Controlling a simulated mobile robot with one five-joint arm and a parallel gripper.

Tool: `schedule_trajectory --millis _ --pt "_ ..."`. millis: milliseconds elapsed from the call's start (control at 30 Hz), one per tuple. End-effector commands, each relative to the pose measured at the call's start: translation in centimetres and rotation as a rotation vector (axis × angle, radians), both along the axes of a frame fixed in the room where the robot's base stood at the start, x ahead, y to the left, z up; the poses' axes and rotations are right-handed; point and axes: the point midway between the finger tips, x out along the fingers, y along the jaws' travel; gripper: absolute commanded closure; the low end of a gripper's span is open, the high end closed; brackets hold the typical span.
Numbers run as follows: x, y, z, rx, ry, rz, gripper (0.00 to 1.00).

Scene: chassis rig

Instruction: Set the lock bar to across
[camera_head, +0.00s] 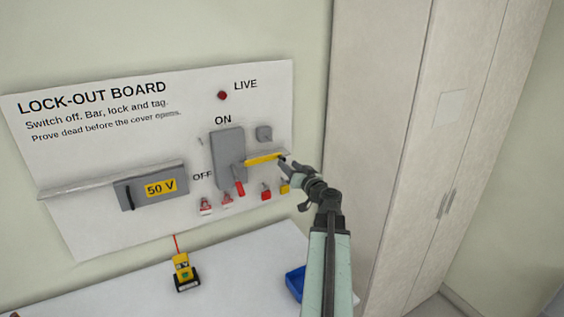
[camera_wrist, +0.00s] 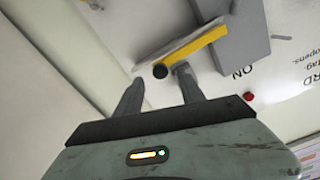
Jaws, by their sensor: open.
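The lock bar is a yellow bar (camera_head: 262,159) on the board, lying nearly level, with its left end at the right edge of the grey switch box (camera_head: 228,150). Its right end is at my gripper (camera_head: 284,163). In the wrist view the yellow bar (camera_wrist: 205,43) ends in a round black knob (camera_wrist: 160,71). My gripper (camera_wrist: 159,77) is open, with one finger on each side of the knob; I cannot tell whether either touches it.
A grey 50 V cover (camera_head: 140,190) is at the left of the board (camera_head: 85,220). Padlocks and tags (camera_head: 227,199) hang below the switch. A yellow meter (camera_head: 182,268) and a blue tray (camera_head: 295,281) are on the bench. A tall cabinet (camera_head: 380,120) stands at right.

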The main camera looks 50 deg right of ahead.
Motion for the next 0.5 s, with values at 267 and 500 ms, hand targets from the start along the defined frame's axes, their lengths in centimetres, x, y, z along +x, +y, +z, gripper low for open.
schedule_trajectory --millis 267,500 --pt "4.0 -1.1 0.0 0.000 0.000 0.002 0.54" --pt "4.0 -1.0 0.0 0.000 0.000 0.003 0.65"
